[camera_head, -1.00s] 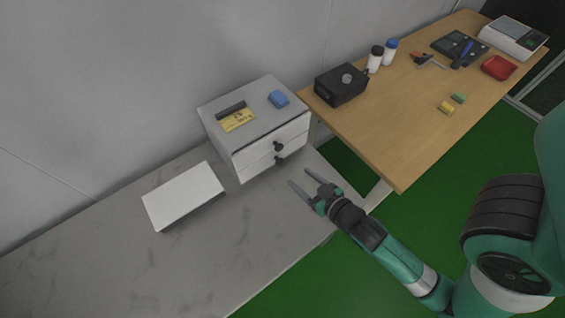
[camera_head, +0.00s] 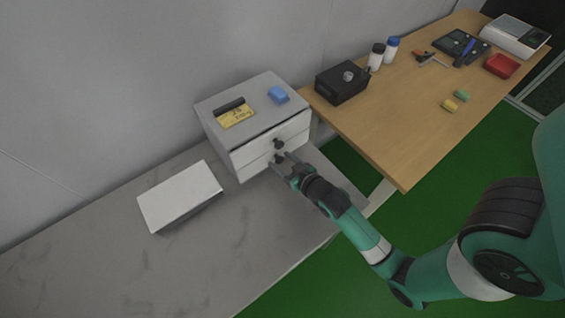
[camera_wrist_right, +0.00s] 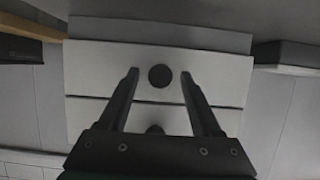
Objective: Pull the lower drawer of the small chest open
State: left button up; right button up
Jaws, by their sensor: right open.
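The small white chest (camera_head: 225,135) with a grey top stands on the grey bench. It has two drawers, both shut, each with a dark round knob. My right gripper (camera_head: 283,162) is open at the lower knob (camera_head: 277,159); the upper knob (camera_head: 278,144) is just above it. The right wrist view appears upside down. There the lower knob (camera_wrist_right: 159,76) lies between the open fingers (camera_wrist_right: 160,88) with a gap on both sides. The upper knob (camera_wrist_right: 154,129) is partly hidden by the gripper body. My left gripper is not in view.
A yellow label (camera_head: 236,118), a dark bar (camera_head: 229,104) and a blue block (camera_head: 278,95) are on the chest top. A white box (camera_head: 180,195) lies left of it. A wooden table (camera_head: 405,150) with a black box (camera_head: 341,84) stands to the right. Bench space in front is clear.

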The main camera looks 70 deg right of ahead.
jog(key=shift+c, duration=0.2)
grip_shut()
dwell(1.2)
